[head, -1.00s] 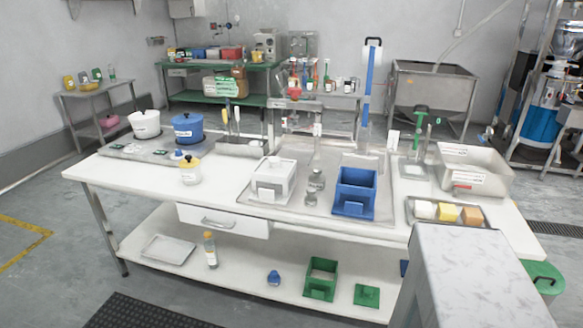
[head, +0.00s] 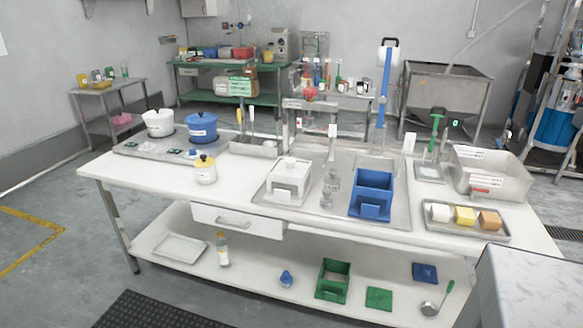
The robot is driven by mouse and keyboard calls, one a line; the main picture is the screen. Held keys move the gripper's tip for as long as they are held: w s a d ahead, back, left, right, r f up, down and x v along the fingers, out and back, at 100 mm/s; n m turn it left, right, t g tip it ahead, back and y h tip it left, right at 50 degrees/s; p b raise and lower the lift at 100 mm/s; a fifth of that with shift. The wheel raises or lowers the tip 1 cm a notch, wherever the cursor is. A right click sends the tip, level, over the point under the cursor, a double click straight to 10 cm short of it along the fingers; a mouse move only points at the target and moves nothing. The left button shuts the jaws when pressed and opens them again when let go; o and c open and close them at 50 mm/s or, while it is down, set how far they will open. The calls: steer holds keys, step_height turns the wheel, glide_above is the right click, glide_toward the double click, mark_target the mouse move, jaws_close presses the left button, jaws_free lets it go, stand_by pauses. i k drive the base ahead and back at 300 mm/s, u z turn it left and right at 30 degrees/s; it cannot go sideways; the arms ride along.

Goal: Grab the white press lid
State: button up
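The white press lid (head: 291,167) appears to sit on top of the white square press box (head: 289,188), with a small raised knob in its middle. The box stands upright on a metal tray (head: 328,205) in the middle of the white table. The seam between lid and box is too small to make out clearly. My gripper is not in view.
An open blue box (head: 372,194) stands to the right of the white press, with small metal pieces (head: 331,188) between them. A grey marbled block (head: 530,287) fills the lower right.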

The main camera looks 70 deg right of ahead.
mark_target(289, 166)
steer(key=u, duration=0.05)
steer(key=i, duration=1)
steer(key=z, duration=0.05)
